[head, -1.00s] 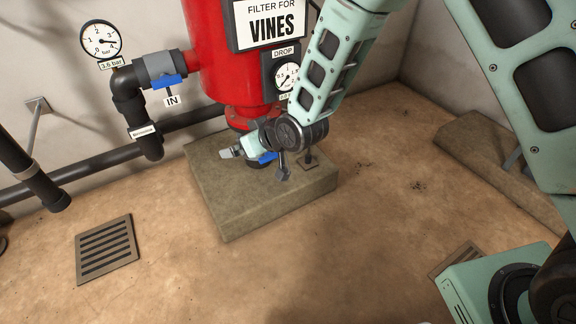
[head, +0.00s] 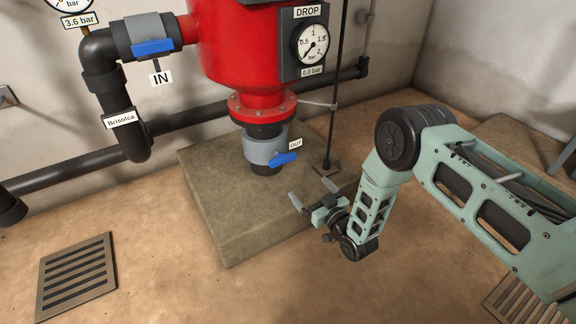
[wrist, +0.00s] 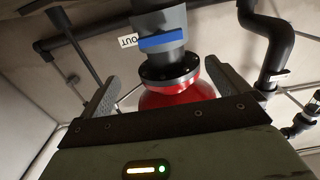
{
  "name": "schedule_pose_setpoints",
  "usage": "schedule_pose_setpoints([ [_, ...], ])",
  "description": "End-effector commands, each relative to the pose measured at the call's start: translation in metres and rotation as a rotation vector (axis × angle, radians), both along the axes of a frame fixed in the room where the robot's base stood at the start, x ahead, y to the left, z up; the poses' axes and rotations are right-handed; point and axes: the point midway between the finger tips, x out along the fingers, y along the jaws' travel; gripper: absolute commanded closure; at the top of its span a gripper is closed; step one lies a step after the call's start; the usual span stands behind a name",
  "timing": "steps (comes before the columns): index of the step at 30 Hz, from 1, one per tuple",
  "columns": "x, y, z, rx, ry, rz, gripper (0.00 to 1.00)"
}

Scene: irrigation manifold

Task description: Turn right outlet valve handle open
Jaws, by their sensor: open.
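The outlet valve, a grey body (head: 262,150) marked OUT, hangs under the red filter tank. Its blue handle (head: 283,159) sticks out to the right side of the valve. In the wrist view the blue handle (wrist: 163,40) lies across the grey valve, beyond and between the fingers. My gripper (head: 312,193) is open and empty, in front of and below the handle, apart from it. In the wrist view my gripper (wrist: 168,85) shows its two fingers spread wide.
The red filter tank (head: 235,45) stands above a concrete plinth (head: 225,205). The inlet valve's blue handle (head: 153,46), marked IN, is at upper left. A floor grate (head: 75,275) lies at left.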

Motion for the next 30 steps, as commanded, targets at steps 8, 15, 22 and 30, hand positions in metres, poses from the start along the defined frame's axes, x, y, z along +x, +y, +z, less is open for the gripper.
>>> schedule_pose_setpoints([
  [8,0.047,0.033,-0.004,0.001,-0.004,0.001,0.00],
  [15,0.088,0.060,-0.004,0.003,-0.002,0.000,0.00],
  [22,0.118,0.080,-0.003,0.001,-0.001,-0.001,0.00],
  [30,0.130,0.088,0.000,0.000,0.002,-0.001,0.00],
])
